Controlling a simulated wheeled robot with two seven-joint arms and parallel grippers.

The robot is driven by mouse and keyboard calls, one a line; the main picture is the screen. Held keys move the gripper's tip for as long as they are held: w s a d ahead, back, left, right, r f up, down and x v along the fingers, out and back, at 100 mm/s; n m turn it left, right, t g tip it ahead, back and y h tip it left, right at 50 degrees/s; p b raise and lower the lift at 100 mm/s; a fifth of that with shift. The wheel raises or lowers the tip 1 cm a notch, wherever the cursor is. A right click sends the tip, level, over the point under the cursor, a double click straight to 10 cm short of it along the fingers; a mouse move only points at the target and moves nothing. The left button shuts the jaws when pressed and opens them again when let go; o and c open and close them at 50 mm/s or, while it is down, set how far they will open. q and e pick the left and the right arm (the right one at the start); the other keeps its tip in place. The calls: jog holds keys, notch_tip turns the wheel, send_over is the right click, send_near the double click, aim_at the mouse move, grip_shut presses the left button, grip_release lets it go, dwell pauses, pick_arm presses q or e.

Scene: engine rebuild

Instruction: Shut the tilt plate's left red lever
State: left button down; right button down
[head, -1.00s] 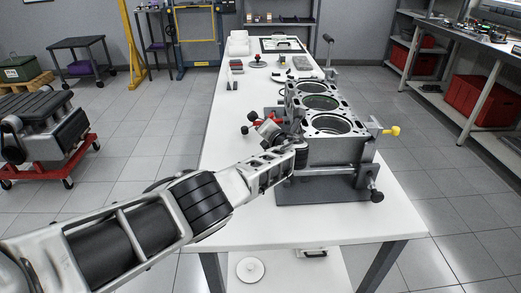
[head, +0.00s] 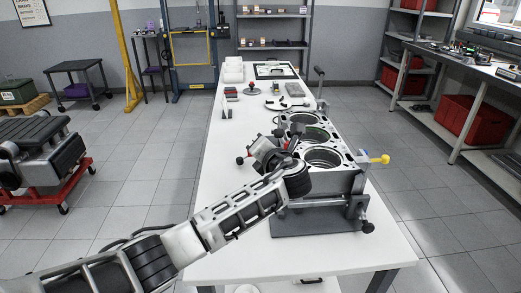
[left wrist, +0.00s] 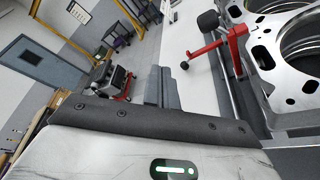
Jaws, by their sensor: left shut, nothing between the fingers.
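The tilt plate (head: 320,225) is dark grey and sits on the white table, with a grey engine block (head: 335,183) mounted above it. The left red lever (head: 240,160) sticks out on the block's left side in the head view, partly hidden by my arm. In the left wrist view a red lever (left wrist: 212,48) stands beside the block, its arm slanting down left to a round end. My left gripper (left wrist: 163,88) is shut and empty, its fingertips left of and below the lever, apart from it in that picture. My right gripper is in neither view.
A yellow knob (head: 380,159) sticks out on the block's right. A dark round knob (left wrist: 208,20) lies close to the red lever. Small parts and a tray (head: 275,72) lie at the table's far end. The table's left strip is mostly clear.

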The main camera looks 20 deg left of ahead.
pick_arm(q)
jog(key=s+d+r, duration=0.1)
jog(key=s+r, duration=0.1)
jog(key=s, duration=0.3)
jog(key=shift+s+d+r, duration=0.25)
jog(key=shift+s+d, duration=0.05)
jog(key=shift+d, duration=0.1)
jog(key=s+f+n+g+h, duration=0.5)
jog(key=s+f+n+h, duration=0.1)
jog(key=s+f+n, duration=1.15)
jog(key=s+a+f+n+g+h, duration=0.1)
jog(key=s+n+g+h, duration=0.1)
jog(key=s+n, duration=0.75)
jog(key=s+a+n+g+h, duration=0.1)
jog(key=s+a+n+g, duration=0.1)
jog(key=s+n, duration=0.7)
jog(key=w+d+f+t+h, duration=0.2)
jog(key=w+d+f+t, duration=0.3)
jog(key=f, duration=0.4)
jog(key=shift+w+d+f+t+h, duration=0.15)
jog(key=shift+w+f+t+h, duration=0.25)
jog(key=shift+w+t, duration=0.4)
